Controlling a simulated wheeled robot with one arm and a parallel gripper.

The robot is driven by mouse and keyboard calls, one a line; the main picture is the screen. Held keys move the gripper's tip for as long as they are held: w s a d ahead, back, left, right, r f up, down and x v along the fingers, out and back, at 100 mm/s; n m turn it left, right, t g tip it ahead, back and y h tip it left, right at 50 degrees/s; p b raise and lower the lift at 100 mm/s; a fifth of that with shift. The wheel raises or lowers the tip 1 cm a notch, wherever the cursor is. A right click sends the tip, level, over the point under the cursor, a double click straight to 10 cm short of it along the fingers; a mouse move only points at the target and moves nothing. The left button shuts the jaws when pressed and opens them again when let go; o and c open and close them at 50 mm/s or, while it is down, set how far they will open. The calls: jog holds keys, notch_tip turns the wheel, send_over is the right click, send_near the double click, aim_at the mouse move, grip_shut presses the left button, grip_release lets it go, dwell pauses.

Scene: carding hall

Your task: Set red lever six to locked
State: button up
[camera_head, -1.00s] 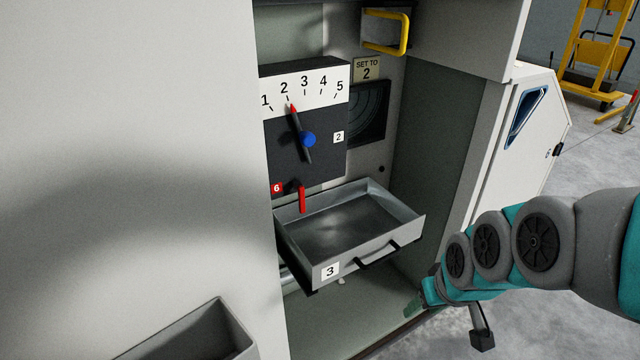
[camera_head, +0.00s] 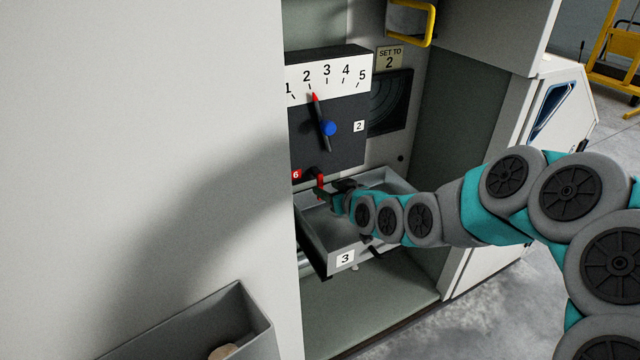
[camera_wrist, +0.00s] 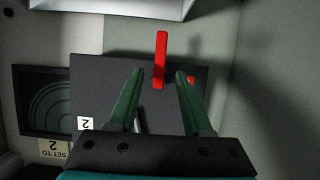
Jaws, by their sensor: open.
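The red lever (camera_head: 320,180) is a short upright bar below the black dial panel, beside the red "6" tag (camera_head: 296,175). It also shows in the wrist view (camera_wrist: 161,55), which is turned upside down. My gripper (camera_head: 328,196) is at the lever, over the open drawer. In the wrist view my gripper (camera_wrist: 159,74) is open, with the lever's end in line with the gap between its two green fingers. There is space on both sides of the lever. The lever's lower part is partly hidden by my gripper in the head view.
The open metal drawer (camera_head: 345,242) marked 3 sticks out below my gripper. The dial's blue knob (camera_head: 328,128) and pointer sit above, with the pointer near 2. A yellow handle (camera_head: 429,24) is at the upper right. A grey bin (camera_head: 262,325) stands at lower left.

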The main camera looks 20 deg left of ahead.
aim_at(321, 185)
jog(key=shift+p+x, duration=0.35)
jog(key=shift+x, duration=2.35)
jog(key=shift+c, duration=0.2)
grip_shut()
jog(key=shift+f, duration=0.1)
